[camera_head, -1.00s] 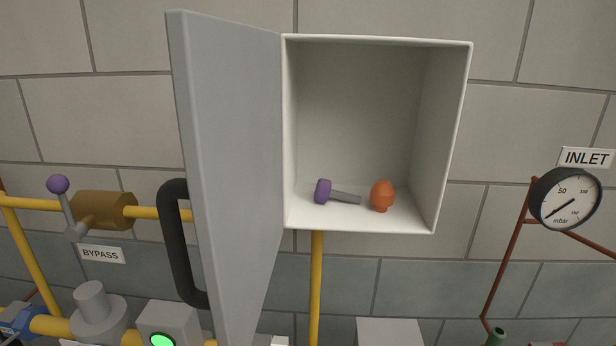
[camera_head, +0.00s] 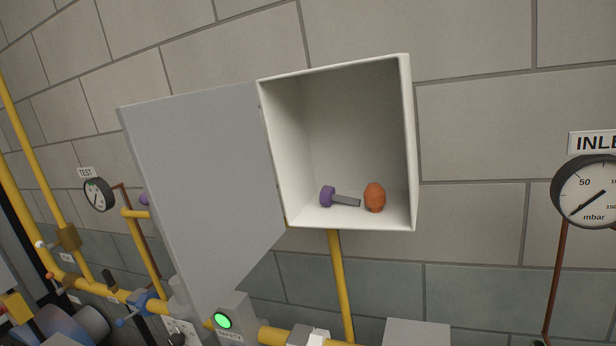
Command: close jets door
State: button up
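The grey door (camera_head: 205,190) stands wide open, hinged on the left edge of a white wall box (camera_head: 411,140). It swings out to the left and towards me, and I see its flat face. No handle shows on it now. Inside the box, a purple-headed piece with a grey shaft (camera_head: 343,199) lies on the floor beside an orange knob-like piece (camera_head: 374,197). My gripper is not in view, so its state does not show.
An INLET gauge (camera_head: 590,190) hangs on the right. A yellow pipe (camera_head: 342,280) runs down below the box. A green-lit grey unit (camera_head: 225,318) and other pipework sit at the lower left. A TEST gauge (camera_head: 98,194) is at the far left. Bare brick wall lies between box and INLET gauge.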

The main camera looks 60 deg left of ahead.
aim_at(201, 159)
jog(key=z, duration=0.55)
jog(key=k, duration=1.75)
jog(key=u, duration=1.15)
jog(key=i, duration=1.5)
jog(key=u, duration=0.25)
jog(key=k, duration=0.15)
jog(key=z, duration=0.25)
